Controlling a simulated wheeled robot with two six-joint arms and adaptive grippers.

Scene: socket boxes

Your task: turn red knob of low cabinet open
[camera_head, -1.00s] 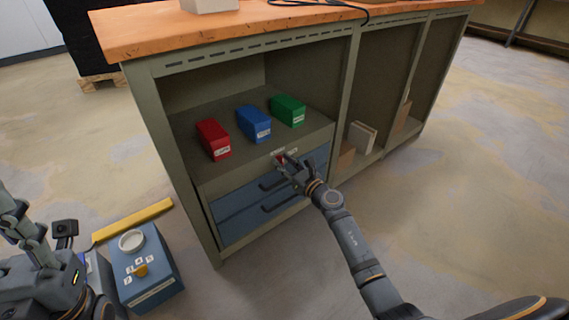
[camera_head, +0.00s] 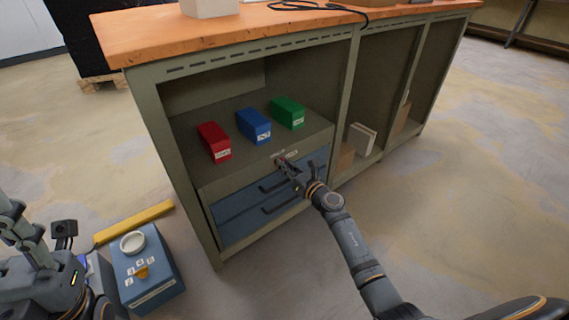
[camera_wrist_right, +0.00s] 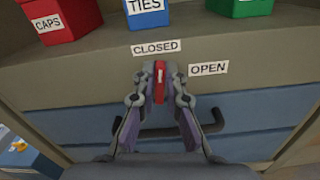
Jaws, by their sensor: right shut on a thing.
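The low cabinet (camera_head: 222,183) has a shelf edge above two blue drawers. In the right wrist view the red knob (camera_wrist_right: 160,82) sits on that edge, upright, just below the CLOSED label (camera_wrist_right: 156,47). The OPEN label (camera_wrist_right: 208,68) is to its right. My right gripper (camera_wrist_right: 160,90) is shut on the red knob, one finger on each side; in the head view the gripper (camera_head: 285,166) hides most of the knob. My left arm is at the lower left of the head view, away from the cabinet; its fingertips are not clearly seen.
Red (camera_head: 214,141), blue (camera_head: 254,126) and green (camera_head: 288,112) boxes stand on the shelf above. Dark drawer handles (camera_head: 280,205) lie just below my right gripper. A blue box (camera_head: 148,268) with a yellow knob stands on the floor at the lower left.

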